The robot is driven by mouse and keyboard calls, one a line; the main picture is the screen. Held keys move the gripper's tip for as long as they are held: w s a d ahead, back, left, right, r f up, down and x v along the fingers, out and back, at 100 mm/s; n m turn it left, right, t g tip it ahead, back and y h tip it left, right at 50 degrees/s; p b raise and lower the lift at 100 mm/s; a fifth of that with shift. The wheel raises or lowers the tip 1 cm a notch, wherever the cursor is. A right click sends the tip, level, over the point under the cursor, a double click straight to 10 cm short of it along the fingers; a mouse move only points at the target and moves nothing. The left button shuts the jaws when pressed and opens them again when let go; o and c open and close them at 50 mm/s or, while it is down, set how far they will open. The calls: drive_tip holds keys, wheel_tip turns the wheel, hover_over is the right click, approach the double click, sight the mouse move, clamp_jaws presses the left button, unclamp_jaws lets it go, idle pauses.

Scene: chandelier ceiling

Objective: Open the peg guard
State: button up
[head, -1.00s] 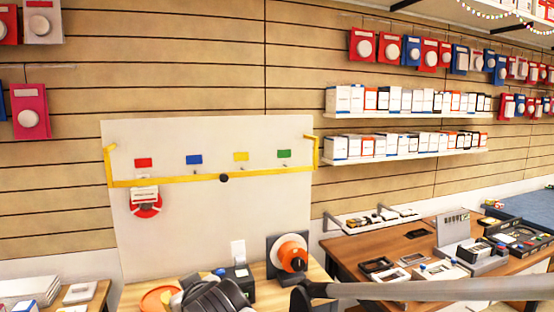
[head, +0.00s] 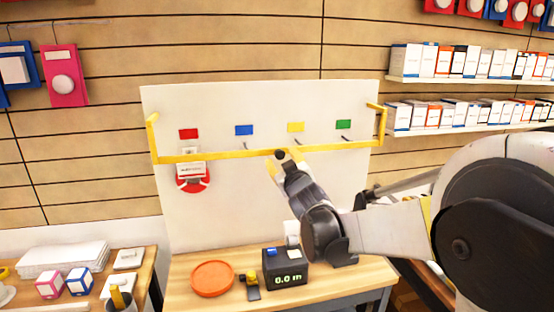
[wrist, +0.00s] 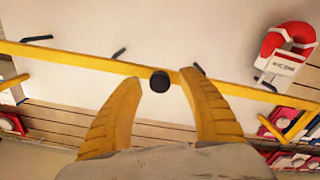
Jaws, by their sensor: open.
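The peg guard is a yellow bar (head: 225,154) across a white pegboard panel (head: 230,205), with an upright end at each side and a black knob (head: 281,154) at its middle. The bar crosses in front of pegs under red, blue, yellow and green labels. My gripper (head: 278,163) is at the knob, its fingertips close to the bar. In the wrist view, the two yellow fingers (wrist: 155,92) are spread apart, with the knob (wrist: 160,81) between and just beyond the tips. I cannot tell whether they touch the bar.
A red-and-white packaged item (head: 192,174) hangs behind the bar under the red label. The wooden table (head: 330,288) below holds an orange dish (head: 212,279) and a black box with a digital display (head: 286,268). Shelves of boxes (head: 460,64) are at right.

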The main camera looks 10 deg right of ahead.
drive_tip(key=shift+w, duration=1.2)
drive_tip(key=c, duration=1)
drive_tip(key=shift+s, duration=0.1)
clamp_jaws()
drive_tip(key=shift+r, duration=0.2)
